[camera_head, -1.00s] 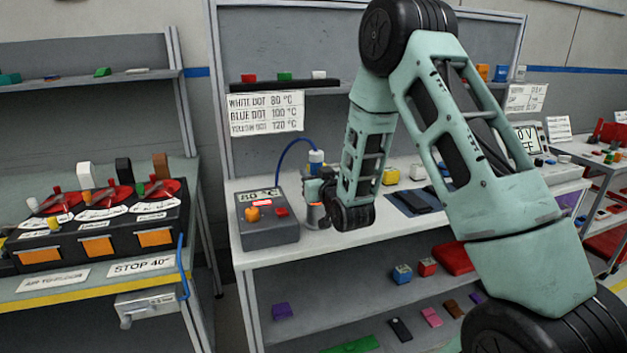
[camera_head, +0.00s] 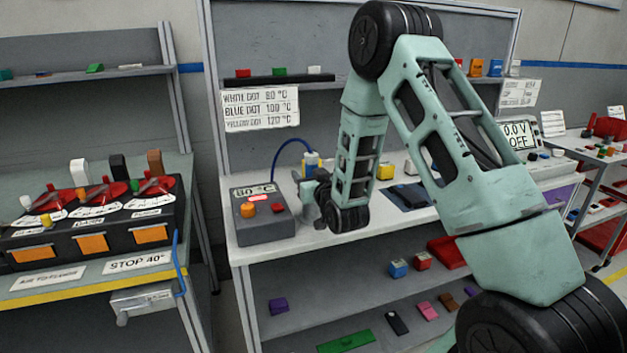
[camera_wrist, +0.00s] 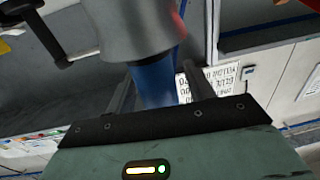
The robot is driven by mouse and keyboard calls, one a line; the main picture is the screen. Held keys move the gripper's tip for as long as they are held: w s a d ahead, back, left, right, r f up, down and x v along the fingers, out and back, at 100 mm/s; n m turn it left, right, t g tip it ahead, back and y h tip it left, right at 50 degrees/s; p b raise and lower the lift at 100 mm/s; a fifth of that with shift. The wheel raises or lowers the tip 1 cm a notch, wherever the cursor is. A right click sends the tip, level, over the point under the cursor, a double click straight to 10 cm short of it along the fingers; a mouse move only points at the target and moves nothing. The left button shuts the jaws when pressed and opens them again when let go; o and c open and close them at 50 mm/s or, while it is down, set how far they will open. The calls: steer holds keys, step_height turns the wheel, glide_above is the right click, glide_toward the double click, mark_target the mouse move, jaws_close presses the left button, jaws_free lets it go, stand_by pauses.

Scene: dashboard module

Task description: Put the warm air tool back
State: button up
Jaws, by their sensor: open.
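The warm air tool (camera_head: 311,160) stands upright on the bench beside a grey control box (camera_head: 262,216) whose display seems to read 80 °C. Its top is blue with a yellowish patch, and a blue hose arches from it. My gripper (camera_head: 312,190) is at the tool, low over the bench, partly hidden by my wrist. In the wrist view, the tool's blue body (camera_wrist: 158,85) passes between the open fingers of my gripper (camera_wrist: 160,88). A grey metal cylinder (camera_wrist: 140,25) surrounds or adjoins its far end. I cannot tell whether either finger touches the tool.
A sign (camera_head: 261,109) lists white, blue and yellow dot temperatures. A side bench (camera_head: 95,280) with red dials stands at left. My arm covers much of the bench's right part.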

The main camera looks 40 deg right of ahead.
steer(key=shift+s, duration=0.3)
steer(key=p+v, duration=0.7)
steer(key=v, duration=0.4)
steer(key=shift+s+r, duration=0.15)
steer(key=shift+s, duration=0.05)
steer(key=s+a+r+n+g+y, duration=0.1)
steer(key=a+n+g+y, duration=0.2)
steer(key=a, duration=0.8)
steer(key=s+a+r+n+g+y, duration=0.15)
steer(key=a+g+y, duration=0.3)
steer(key=a, duration=0.55)
steer(key=s+a+r+n+g+h, duration=0.1)
steer(key=s+a+r+n+g, duration=0.1)
steer(key=s, duration=0.6)
steer(key=s+a+r+n+g+h, duration=0.1)
steer(key=s+g, duration=0.3)
steer(key=s, duration=0.5)
steer(key=s+a+r+n+g+h, duration=0.1)
steer(key=s+a+r+n+g, duration=0.1)
steer(key=s, duration=0.6)
steer(key=shift+s+a+r+n+g, duration=0.35)
steer(key=shift+a+r+g, duration=0.45)
steer(key=shift+g, duration=0.25)
